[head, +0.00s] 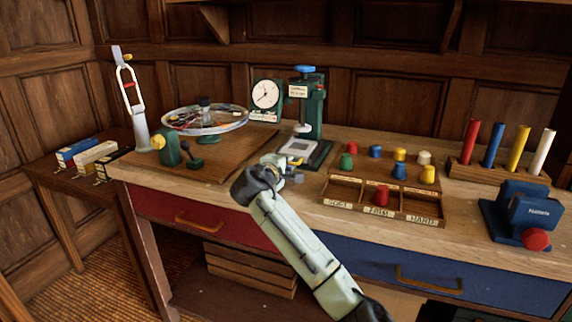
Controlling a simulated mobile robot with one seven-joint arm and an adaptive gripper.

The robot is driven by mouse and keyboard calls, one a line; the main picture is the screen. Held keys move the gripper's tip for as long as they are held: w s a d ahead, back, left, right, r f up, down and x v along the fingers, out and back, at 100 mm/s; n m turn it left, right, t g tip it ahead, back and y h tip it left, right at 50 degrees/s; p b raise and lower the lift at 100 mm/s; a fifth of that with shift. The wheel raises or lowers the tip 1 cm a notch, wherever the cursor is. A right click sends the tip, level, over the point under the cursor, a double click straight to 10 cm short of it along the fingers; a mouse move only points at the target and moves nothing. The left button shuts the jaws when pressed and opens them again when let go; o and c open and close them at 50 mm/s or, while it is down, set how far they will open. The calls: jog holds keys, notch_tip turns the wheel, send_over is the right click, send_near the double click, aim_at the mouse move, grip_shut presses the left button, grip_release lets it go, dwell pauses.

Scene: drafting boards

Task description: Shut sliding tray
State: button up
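No part is labelled as the sliding tray. Under the bench top are a red drawer front (160,208) with a brass handle and a blue drawer front (440,275) with a brass handle; both look about flush with the bench, though I cannot tell exactly. A green gauge stand (314,108) with a blue knob has a pale plate (299,147) on its base. My gripper (294,176) is over the front middle of the bench, just in front of that stand. Its fingers are small and partly hidden, so their opening is unclear. My arm hides part of both drawer fronts.
A compartmented wooden box (336,191) with several coloured pegs is right of my gripper. Coloured cylinders (493,145) and a blue device (524,212) are at right.

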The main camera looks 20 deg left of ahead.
jog(key=shift+o, duration=1)
jog(key=v, duration=1.2)
